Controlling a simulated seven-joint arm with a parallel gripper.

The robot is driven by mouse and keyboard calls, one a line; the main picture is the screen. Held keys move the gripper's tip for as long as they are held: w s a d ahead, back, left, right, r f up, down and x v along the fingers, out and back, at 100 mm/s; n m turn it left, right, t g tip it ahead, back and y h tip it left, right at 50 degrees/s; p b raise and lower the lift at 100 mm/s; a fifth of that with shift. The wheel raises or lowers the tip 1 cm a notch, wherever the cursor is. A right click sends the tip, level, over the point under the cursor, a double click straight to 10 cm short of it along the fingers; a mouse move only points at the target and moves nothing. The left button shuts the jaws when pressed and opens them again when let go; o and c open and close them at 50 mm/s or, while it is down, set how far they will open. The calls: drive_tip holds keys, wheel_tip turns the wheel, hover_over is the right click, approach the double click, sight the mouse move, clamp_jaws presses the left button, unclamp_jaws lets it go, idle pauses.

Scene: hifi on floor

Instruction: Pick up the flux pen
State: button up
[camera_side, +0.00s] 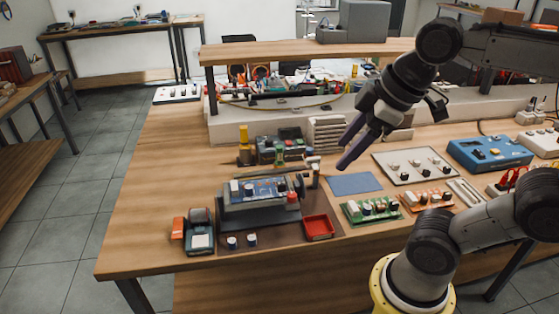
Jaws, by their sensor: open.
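I cannot tell for certain which thing is the flux pen. A slim upright yellow item (243,140) stands at the left of the bench, beside a dark device. Slim pale rods (465,191) lie on the right, and small thin items lie near the middle, too small to name. My gripper (343,155) is above the middle of the bench, its two purple fingers apart and pointing down to the left. Nothing shows between them. It is above and behind the blue mat (355,184).
A blue-grey device (262,193) sits on a dark mat. A red tray (319,228), green board (370,210), orange board (427,199), knobbed panel (414,165) and blue instrument (490,152) crowd the bench. A raised shelf (300,50) stands behind.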

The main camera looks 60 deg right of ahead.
drive_tip(key=w+d+r+n, duration=0.1)
drive_tip(key=w+r+n, duration=0.1)
drive_tip(key=w+r, duration=0.25)
drive_tip(key=n+g, duration=0.2)
drive_tip(key=g, duration=0.4)
hover_over(279, 147)
drive_tip(key=f, duration=1.4)
drive_tip(key=d+f, duration=0.1)
drive_tip(key=f, duration=0.6)
drive_tip(key=shift+w, duration=0.15)
drive_tip(key=shift+a+f, duration=0.2)
drive_tip(key=shift+f, duration=1.25)
drive_tip(key=shift+a+f, duration=0.2)
drive_tip(key=shift+f, duration=1.2)
drive_tip(key=shift+c, duration=0.3)
